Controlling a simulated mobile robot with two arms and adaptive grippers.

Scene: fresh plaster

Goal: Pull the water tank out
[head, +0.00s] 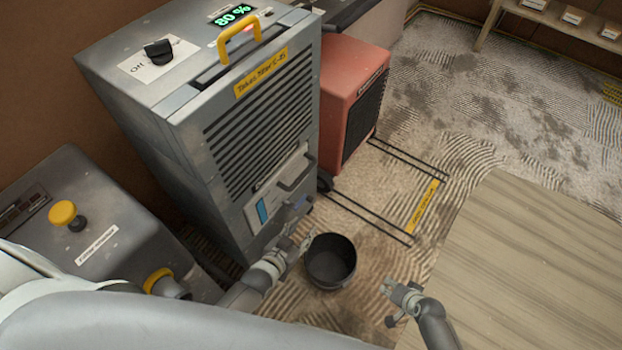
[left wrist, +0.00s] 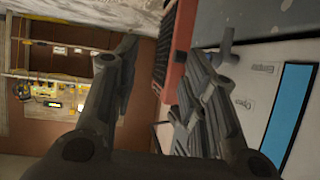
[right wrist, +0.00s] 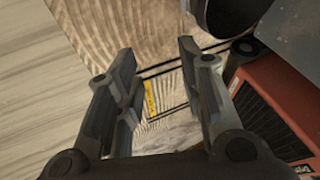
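The water tank (head: 257,213) is in the lower front of the grey dehumidifier (head: 165,125). Its front has a blue level window and a grey handle (head: 296,172). In the left wrist view the tank's white front and blue window (left wrist: 289,112) fill the right side. My left gripper (head: 300,226) is close in front of the tank front, below the handle. Its fingers (left wrist: 178,48) are spread, with nothing seen between them. Whether a finger touches the tank is unclear. My right gripper (head: 392,292) is open and empty above the floor; its fingers also show apart (right wrist: 157,62).
A black bucket (head: 331,262) stands on the floor just right of my left gripper. A red heater (head: 350,95) stands beyond the dehumidifier. A grey machine (head: 100,235) with a yellow knob is at left. A wooden board (head: 540,265) lies at right.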

